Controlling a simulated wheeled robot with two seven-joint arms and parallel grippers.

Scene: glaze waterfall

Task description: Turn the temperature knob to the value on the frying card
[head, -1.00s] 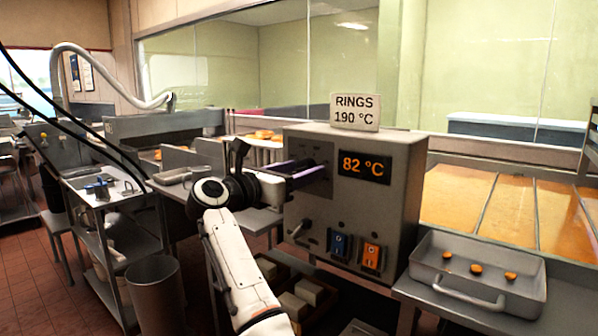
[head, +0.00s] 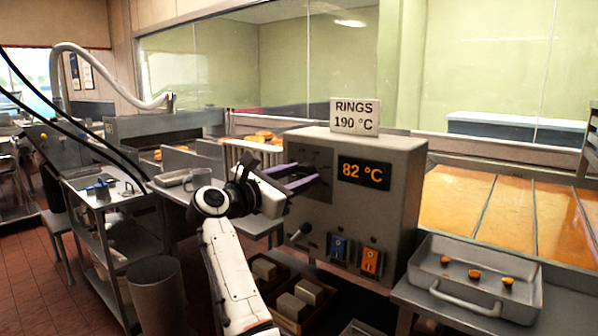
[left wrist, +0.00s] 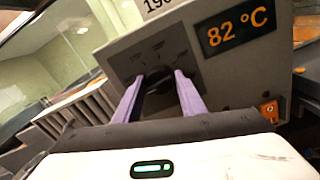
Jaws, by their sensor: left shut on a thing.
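The frying card (head: 354,115) stands on top of the grey control box (head: 402,190) and reads "RINGS 190 °C". The orange display (head: 363,172) on the box's front reads 82 °C. The dark temperature knob (left wrist: 158,82) sits on a dark panel left of the display, with small dial marks around it that are too blurred to read surely. My left gripper (head: 310,176) has its purple fingers shut on the knob, one on each side, as the left wrist view (left wrist: 160,85) shows. The gripper looks rolled to a tilt. My right gripper is out of view.
Below the knob are a small lever (head: 299,233), a blue switch (head: 338,248) and an orange switch (head: 371,262). A grey tray (head: 470,310) with a few small brown pieces stands at the right. A cart (head: 110,210) and a bin (head: 158,295) stand at the left.

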